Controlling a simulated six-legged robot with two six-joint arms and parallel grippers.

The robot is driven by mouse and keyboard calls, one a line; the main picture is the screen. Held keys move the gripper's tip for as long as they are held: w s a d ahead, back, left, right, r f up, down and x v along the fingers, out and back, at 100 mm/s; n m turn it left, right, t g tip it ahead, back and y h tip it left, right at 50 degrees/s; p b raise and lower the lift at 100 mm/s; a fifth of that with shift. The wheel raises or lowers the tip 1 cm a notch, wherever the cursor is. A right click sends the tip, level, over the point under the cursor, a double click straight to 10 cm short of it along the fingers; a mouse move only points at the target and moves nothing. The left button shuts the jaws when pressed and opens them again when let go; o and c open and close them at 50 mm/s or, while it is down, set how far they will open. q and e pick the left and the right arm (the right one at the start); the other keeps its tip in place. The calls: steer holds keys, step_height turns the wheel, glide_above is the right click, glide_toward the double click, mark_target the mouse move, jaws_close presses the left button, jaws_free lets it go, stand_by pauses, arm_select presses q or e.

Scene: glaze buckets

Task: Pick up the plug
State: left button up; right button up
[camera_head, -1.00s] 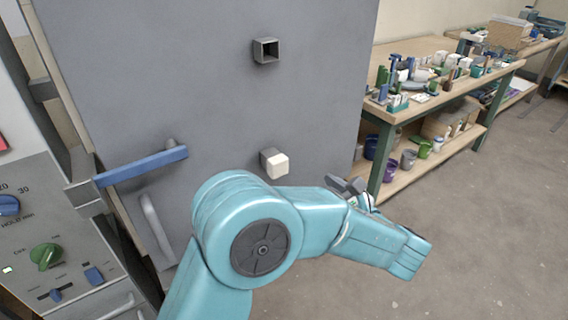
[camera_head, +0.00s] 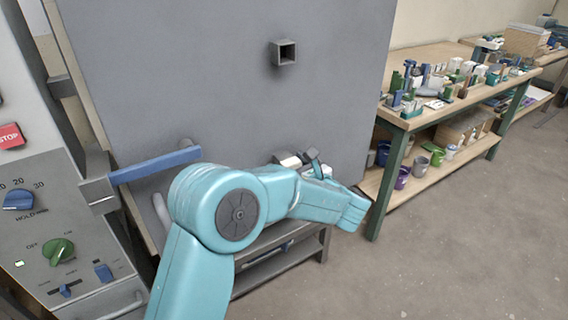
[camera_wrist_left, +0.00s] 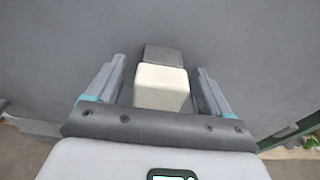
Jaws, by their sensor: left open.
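The plug (camera_head: 291,162) is a pale, off-white block at the lower square socket on the grey door (camera_head: 200,80). In the head view my gripper partly hides it. In the left wrist view the plug (camera_wrist_left: 161,86) is between the two fingers, with the dark grey socket (camera_wrist_left: 163,54) behind it. My left gripper (camera_head: 306,161) is open and straddles the plug; in the wrist view the gripper (camera_wrist_left: 163,82) has a gap between each finger and the plug. My right gripper is not in view.
An empty square socket (camera_head: 285,53) sticks out higher on the door. A blue handle (camera_head: 155,165) and a control panel (camera_head: 40,215) are at left. A workbench (camera_head: 400,118) with tools and buckets stands at right, with clear floor in front.

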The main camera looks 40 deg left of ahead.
arm_select(q)
steer(key=c, duration=1.1)
steer(key=shift+r, duration=0.1)
steer(key=f+v, duration=0.3)
steer(key=v, duration=1.4)
steer(key=shift+s+d+p, duration=0.3)
steer(key=shift+s+d, duration=0.05)
steer(key=shift+d, duration=0.2)
steer(key=shift+r, duration=0.15)
steer(key=f+p+v, duration=0.1)
steer(key=v, duration=0.7)
steer(key=shift+d+f+p, duration=0.15)
steer(key=shift+d+p, duration=0.1)
steer(key=shift+p, duration=0.15)
steer(key=shift+s, duration=0.1)
